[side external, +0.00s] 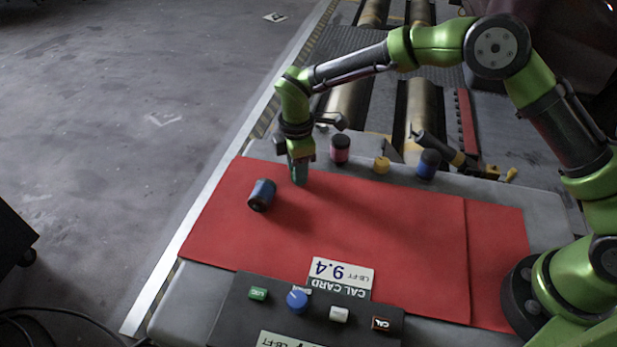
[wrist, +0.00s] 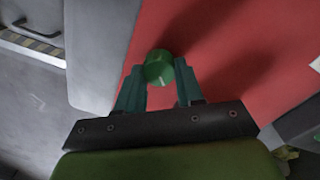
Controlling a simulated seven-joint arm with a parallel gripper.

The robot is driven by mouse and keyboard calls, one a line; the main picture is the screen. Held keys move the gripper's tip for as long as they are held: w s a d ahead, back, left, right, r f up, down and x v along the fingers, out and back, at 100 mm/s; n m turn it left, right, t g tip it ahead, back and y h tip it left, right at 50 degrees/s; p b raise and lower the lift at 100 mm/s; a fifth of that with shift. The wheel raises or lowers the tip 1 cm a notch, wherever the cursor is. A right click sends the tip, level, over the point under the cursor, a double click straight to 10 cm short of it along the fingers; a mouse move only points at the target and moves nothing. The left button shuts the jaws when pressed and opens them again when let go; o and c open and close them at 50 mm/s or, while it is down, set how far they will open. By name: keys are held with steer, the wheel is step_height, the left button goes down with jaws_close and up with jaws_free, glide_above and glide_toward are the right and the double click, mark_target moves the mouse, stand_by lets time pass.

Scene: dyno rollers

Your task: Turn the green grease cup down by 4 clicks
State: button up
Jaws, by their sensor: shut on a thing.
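The green grease cup (wrist: 159,70) shows in the wrist view as a round green cap with a pale mark on its face. My gripper (wrist: 158,80) is shut on it, with one teal finger on each side. In the side external view my gripper (side external: 300,174) points down near the far edge of the red mat, and the cup is hidden or cannot be told from the fingers there. What lies under the cup is hidden.
A pink-and-black cup (side external: 340,148), a yellow knob (side external: 381,164) and a blue cup (side external: 428,163) stand to the right. A black control panel (side external: 270,318) with a blue knob (side external: 297,301) is in front.

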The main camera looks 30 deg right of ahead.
steer(key=shift+m, duration=0.3)
steer(key=shift+c, duration=0.2)
steer(key=m, duration=0.7)
steer(key=shift+w+m, duration=0.1)
steer(key=shift+m, duration=0.3)
steer(key=m, duration=0.4)
steer(key=shift+m, duration=0.3)
steer(key=shift+w+d+r+m, duration=0.1)
steer(key=shift+m, duration=1.8)
steer(key=o, duration=1)
steer(key=shift+o, duration=0.2)
